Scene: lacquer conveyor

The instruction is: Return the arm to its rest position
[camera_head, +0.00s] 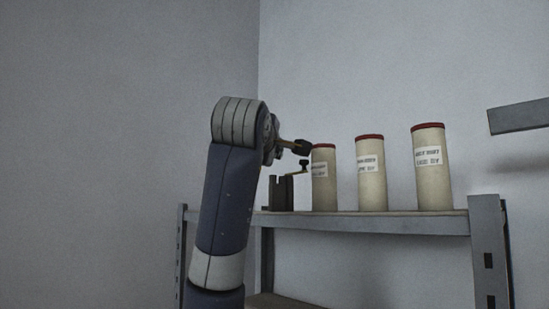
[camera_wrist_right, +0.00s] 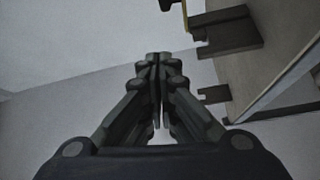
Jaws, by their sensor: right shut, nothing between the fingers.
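My right arm (camera_head: 226,200) rises from the bottom of the head view, in front of the left end of a metal shelf (camera_head: 370,222). My right gripper (camera_head: 303,146) is at the end of the arm, pointing right, above the shelf and close to the top of the leftmost canister in the picture; I cannot tell whether they touch. In the right wrist view the fingers of the gripper (camera_wrist_right: 158,60) are shut together with nothing between them. My left gripper is not in view.
Three cream canisters with red lids, a left one (camera_head: 324,180), a middle one (camera_head: 371,175) and a right one (camera_head: 431,170), stand on the shelf. A dark device with a crank (camera_head: 281,192) stands left of them. A grey beam (camera_head: 520,117) juts in at right. Walls are behind.

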